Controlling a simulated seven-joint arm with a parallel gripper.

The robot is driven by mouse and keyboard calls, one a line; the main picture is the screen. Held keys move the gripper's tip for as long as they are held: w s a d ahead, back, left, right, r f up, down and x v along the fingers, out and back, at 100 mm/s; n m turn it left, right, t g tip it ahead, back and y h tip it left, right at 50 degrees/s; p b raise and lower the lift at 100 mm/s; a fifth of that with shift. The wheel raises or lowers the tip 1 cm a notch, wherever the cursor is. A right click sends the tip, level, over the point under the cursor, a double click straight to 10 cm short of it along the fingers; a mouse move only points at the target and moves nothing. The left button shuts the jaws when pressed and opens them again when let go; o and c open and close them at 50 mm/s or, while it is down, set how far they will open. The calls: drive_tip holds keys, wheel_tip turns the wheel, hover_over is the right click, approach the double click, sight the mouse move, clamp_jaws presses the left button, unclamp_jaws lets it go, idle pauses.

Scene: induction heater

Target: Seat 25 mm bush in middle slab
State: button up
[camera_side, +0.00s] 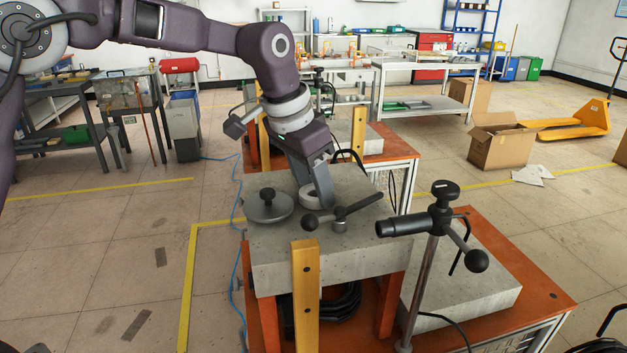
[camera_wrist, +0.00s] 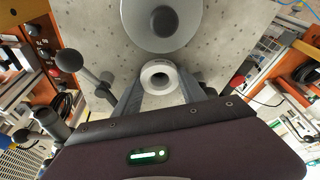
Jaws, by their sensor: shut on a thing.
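The bush is a pale grey ring with a dark hole (camera_wrist: 159,77), between my gripper's fingers in the wrist view. In the side view it is a light ring (camera_side: 308,198), partly covered by a finger. My gripper (camera_side: 317,203) points down, tilted, and is shut on the bush at the top of the grey middle slab (camera_side: 300,258). The fingers also show in the wrist view (camera_wrist: 160,88). I cannot tell whether the bush stands on the slab, in a hole, or just above it.
A round grey lid with a black knob (camera_side: 268,206) lies on the slab beside the bush. A clamp lever with a ball end (camera_side: 342,211) is close on the other side. A post with a black-knobbed clamp (camera_side: 432,222) stands in front, near a lower slab (camera_side: 470,285).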

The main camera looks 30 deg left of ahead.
drive_tip(key=shift+f, duration=0.15)
drive_tip(key=o, duration=1.6)
drive_tip(key=v, duration=0.7)
drive_tip(key=shift+a, duration=0.1)
drive_tip(key=shift+s, duration=0.1)
